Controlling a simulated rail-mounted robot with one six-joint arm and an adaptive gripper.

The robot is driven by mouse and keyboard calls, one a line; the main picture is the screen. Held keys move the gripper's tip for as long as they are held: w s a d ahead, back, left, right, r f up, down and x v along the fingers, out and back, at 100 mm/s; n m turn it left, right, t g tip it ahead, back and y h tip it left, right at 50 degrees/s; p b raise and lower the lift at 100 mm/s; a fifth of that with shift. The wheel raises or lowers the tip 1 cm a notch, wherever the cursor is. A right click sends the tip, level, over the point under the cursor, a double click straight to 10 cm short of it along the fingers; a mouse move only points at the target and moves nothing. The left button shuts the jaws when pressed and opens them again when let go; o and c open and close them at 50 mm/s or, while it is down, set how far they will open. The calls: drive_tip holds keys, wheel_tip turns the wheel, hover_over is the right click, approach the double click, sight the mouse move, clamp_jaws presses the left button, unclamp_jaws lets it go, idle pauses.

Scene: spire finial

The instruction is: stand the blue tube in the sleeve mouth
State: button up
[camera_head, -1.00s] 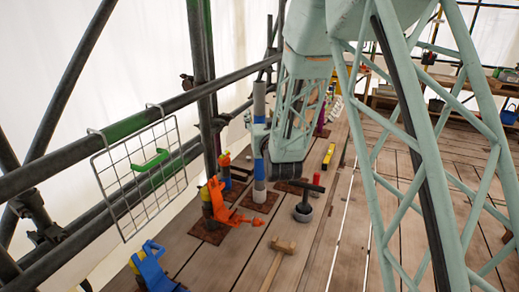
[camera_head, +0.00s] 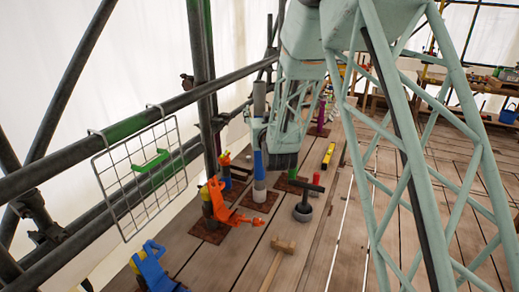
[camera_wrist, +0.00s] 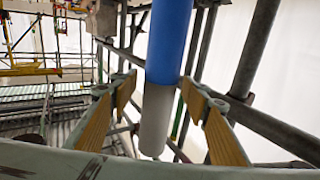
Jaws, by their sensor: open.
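The blue tube (camera_head: 258,162) stands upright over a brown base plate (camera_head: 262,207) in the head view, with a pale section below it and a grey length above. In the wrist view the blue tube (camera_wrist: 168,45) comes down from the top edge, and a pale grey section with a rounded end continues below it. My gripper (camera_wrist: 158,86) is open, its yellow-padded fingers on either side of the tube with gaps showing. In the head view my arm's end is right of the tube and the fingers are hard to make out. I cannot tell the sleeve mouth apart from the pale section.
An orange tool (camera_head: 222,205), a blue tool (camera_head: 158,268), a mallet (camera_head: 278,262) and a black-handled tool in a grey cup (camera_head: 307,200) surround the post. Planks at the front right are clear.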

clamp_jaws()
drive_tip(key=shift+r, duration=0.1)
drive_tip(key=shift+r, duration=0.15)
idle(0.4)
